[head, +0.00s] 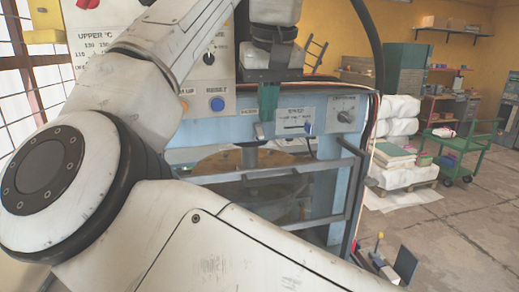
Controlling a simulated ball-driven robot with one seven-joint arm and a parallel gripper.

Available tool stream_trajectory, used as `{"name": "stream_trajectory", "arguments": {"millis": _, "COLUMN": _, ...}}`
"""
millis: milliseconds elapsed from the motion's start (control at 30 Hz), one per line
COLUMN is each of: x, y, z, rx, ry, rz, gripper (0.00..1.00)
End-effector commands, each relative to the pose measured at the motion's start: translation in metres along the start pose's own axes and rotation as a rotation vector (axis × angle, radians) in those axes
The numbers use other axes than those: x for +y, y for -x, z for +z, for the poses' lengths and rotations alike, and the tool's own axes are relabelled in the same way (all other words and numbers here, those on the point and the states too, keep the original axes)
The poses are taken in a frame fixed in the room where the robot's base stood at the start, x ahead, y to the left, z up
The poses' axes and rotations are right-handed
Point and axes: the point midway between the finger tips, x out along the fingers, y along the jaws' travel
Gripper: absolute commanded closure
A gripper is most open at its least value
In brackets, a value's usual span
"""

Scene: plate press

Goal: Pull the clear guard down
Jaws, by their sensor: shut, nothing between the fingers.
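The clear guard (262,174) is a see-through panel with grey metal bars. It stands across the front of the blue press, below the control panel. A round brown plate (215,160) shows behind it. My gripper (264,128) points down in front of the press's panel, just above the guard's upper bar. Its fingers are shut and empty. I cannot tell whether the fingertips touch the guard. My arm hides the guard's left and lower parts.
The press panel carries a blue button (217,104) and a knob (345,117). White sacks (397,115) on a pallet and a green trolley (463,150) stand to the right. Small items lie low at the front right. Open floor lies on the right.

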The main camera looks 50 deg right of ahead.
Motion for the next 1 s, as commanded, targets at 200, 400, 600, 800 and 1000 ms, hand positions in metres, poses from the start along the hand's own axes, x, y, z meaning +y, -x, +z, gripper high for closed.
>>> {"name": "stream_trajectory", "arguments": {"millis": 200, "x": 0.001, "y": -0.025, "z": 0.001, "rx": -0.003, "ry": -0.002, "rz": 0.003, "gripper": 1.0}}
{"name": "stream_trajectory", "arguments": {"millis": 400, "x": 0.0, "y": -0.061, "z": 0.0, "rx": -0.003, "ry": 0.0, "rz": 0.001, "gripper": 1.0}}
{"name": "stream_trajectory", "arguments": {"millis": 600, "x": 0.0, "y": -0.1, "z": 0.0, "rx": -0.002, "ry": -0.001, "rz": 0.001, "gripper": 1.0}}
{"name": "stream_trajectory", "arguments": {"millis": 800, "x": 0.0, "y": -0.125, "z": 0.008, "rx": 0.0, "ry": 0.0, "rz": 0.0, "gripper": 1.0}}
{"name": "stream_trajectory", "arguments": {"millis": 1000, "x": 0.0, "y": -0.136, "z": 0.011, "rx": 0.001, "ry": 0.0, "rz": 0.0, "gripper": 1.0}}
